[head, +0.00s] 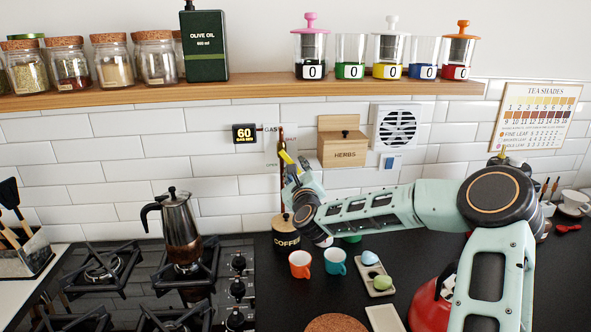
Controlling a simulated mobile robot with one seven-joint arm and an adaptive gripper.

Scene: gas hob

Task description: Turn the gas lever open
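The gas lever (287,157) is a small yellow handle on the back wall, under the sign marked GAS (270,131). It slants down to the right beside a dark reddish upright pipe (282,178). My gripper (293,170) is at the end of my pale green arm, right by the lower end of the lever. Whether it touches the lever, and how its fingers are set, is too small and partly hidden to tell.
A display reading 60 (244,133) is left of the lever; a wooden HERBS box (341,149) is right. A COFFEE jar (286,240) stands below my gripper. A moka pot (179,225) stands on the hob (136,290). Orange (300,265) and teal (335,261) cups are nearby.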

